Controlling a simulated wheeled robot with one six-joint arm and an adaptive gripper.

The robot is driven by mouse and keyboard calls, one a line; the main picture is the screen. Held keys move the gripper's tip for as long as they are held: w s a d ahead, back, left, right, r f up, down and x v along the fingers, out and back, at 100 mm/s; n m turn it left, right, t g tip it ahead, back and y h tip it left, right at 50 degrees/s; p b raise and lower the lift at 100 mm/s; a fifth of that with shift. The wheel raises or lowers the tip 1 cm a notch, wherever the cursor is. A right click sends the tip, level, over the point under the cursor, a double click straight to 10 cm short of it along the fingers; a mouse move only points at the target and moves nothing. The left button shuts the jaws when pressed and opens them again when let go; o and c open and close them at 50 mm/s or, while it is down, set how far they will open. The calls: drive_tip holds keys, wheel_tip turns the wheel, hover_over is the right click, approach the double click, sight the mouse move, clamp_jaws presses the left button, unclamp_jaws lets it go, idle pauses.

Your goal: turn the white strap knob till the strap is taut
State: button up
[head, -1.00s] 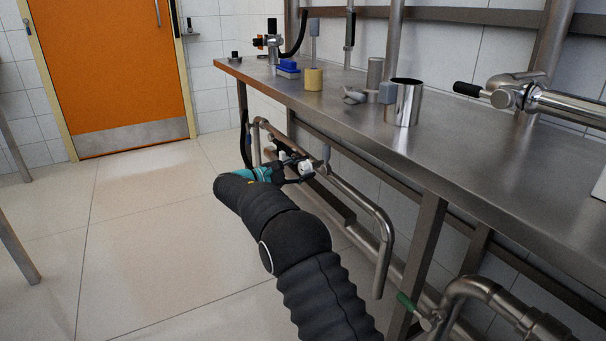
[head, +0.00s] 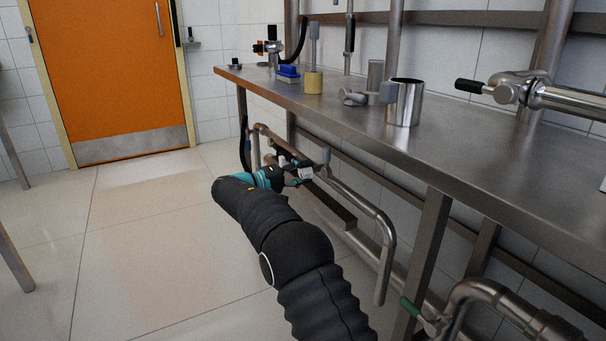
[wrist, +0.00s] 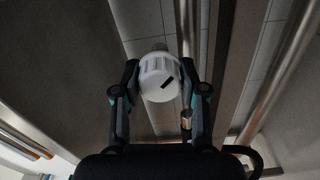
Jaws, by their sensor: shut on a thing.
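The white strap knob (wrist: 158,78) sits between the two fingers of my gripper (wrist: 160,88) in the wrist view. It is round, with a ribbed side and a dark mark on its face. My gripper is shut on it, one finger on each side. In the head view my gripper (head: 297,176) is below the bench edge, beside the pipes, and a small white part of the knob (head: 306,173) shows at its tip. I cannot make out the strap in either view.
A steel bench (head: 340,118) stands above my gripper, holding a metal cup (head: 405,103), a yellow block (head: 313,82) and a blue brush (head: 288,72). A bent pipe (head: 385,245) and a green-handled valve (head: 411,307) lie to the right. The floor (head: 150,250) at left is clear.

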drive_tip(key=m, duration=1.4)
drive_tip(key=shift+m, duration=0.3)
drive_tip(key=m, duration=0.3)
drive_tip(key=shift+m, duration=0.3)
drive_tip(key=m, duration=0.3)
drive_tip(key=shift+m, duration=0.3)
drive_tip(key=m, duration=0.6)
drive_tip(key=shift+w, duration=0.1)
drive_tip(key=shift+m, duration=0.4)
